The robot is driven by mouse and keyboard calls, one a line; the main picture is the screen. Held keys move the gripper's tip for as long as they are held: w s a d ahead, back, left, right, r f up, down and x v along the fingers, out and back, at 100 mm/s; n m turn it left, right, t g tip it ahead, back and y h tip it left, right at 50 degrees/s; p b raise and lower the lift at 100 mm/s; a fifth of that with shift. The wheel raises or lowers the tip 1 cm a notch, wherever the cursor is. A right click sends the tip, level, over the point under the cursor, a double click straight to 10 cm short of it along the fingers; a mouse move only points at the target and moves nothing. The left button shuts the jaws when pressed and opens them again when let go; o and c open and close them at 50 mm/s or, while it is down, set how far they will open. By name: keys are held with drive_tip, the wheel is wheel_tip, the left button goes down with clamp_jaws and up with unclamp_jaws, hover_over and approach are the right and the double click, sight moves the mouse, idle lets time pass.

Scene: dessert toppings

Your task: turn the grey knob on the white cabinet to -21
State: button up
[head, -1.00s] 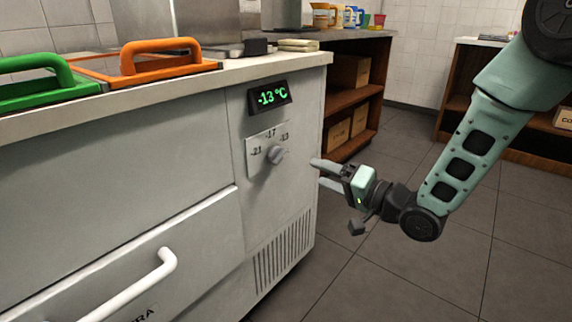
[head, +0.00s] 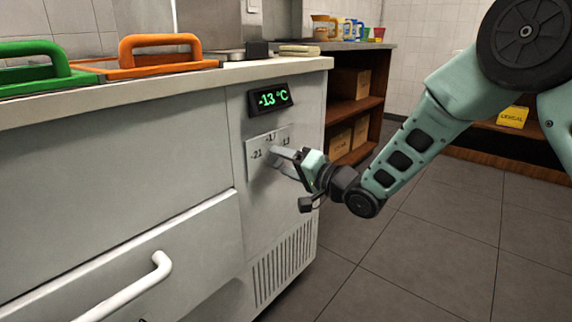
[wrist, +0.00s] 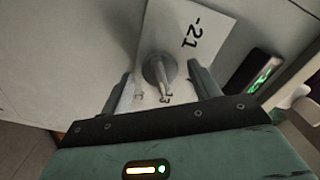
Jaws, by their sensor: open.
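The white cabinet (head: 120,160) has a label plate (head: 253,172) marked -21, -17 and -13 on its right-hand panel. The display (head: 270,97) above reads -13 °C. My gripper (head: 276,160) is open at the plate and mostly hides the knob in the head view. In the wrist view the round grey knob (wrist: 156,68) lies between my two spread fingers (wrist: 162,76), with a gap on each side. Its pointer ridge faces down in that view, away from the -21 mark (wrist: 191,36) and toward a partly hidden mark, which fits -13.
A white drawer handle (head: 130,288) sticks out at the lower left. Green (head: 35,60) and orange (head: 160,45) handled lids lie on the counter. A wooden shelf (head: 360,95) with boxes stands behind. The floor to the right is clear.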

drive_tip(key=c, duration=1)
drive_tip(key=shift+o, duration=0.2)
drive_tip(key=shift+n, duration=0.3)
drive_tip(key=n, duration=0.4)
drive_tip(key=shift+n+p, duration=0.3)
drive_tip(key=shift+p, duration=0.05)
drive_tip(key=n, duration=0.5)
drive_tip(key=shift+f+b, duration=0.1)
drive_tip(key=shift+b, duration=0.3)
drive_tip(key=n+b, duration=0.1)
drive_tip(key=n, duration=0.3)
drive_tip(key=n+b, duration=0.1)
drive_tip(key=n, duration=0.2)
drive_tip(key=shift+n+b, duration=0.4)
drive_tip(key=n+b, duration=0.3)
drive_tip(key=n, duration=0.2)
drive_tip(key=shift+n, duration=0.4)
